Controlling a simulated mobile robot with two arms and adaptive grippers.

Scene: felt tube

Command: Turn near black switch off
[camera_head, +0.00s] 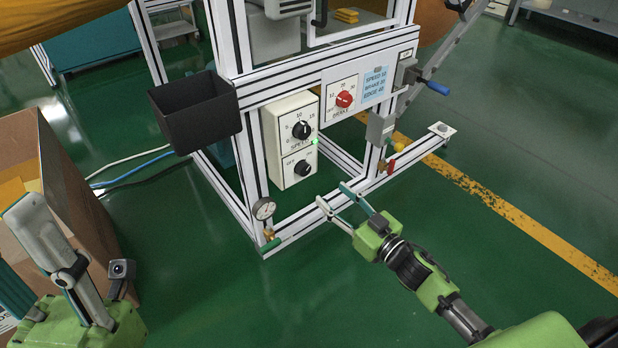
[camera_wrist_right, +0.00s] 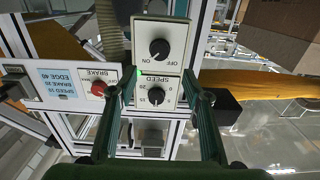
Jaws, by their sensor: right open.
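The near black switch (camera_head: 302,168) is a round knob on the lower panel of a white control box (camera_head: 272,140) on the frame. Its pointer appears turned towards ON. It also shows in the right wrist view (camera_wrist_right: 159,48), upside down. A black SPEED knob (camera_head: 301,130) sits above it, also seen in the right wrist view (camera_wrist_right: 155,95). My right gripper (camera_head: 332,194) is open and empty, in front of the box, low and to the right, apart from the switch. Its fingers (camera_wrist_right: 159,97) frame the SPEED panel in the wrist view. My left gripper (camera_head: 28,250) is open, far left.
A green light (camera_head: 314,141) glows at the box's edge. A red BRAKE knob (camera_head: 344,99) is on a panel to the right. A black bin (camera_head: 195,112) hangs left of the box. A pressure gauge (camera_head: 264,208) stands below. A cardboard box (camera_head: 88,195) is at left.

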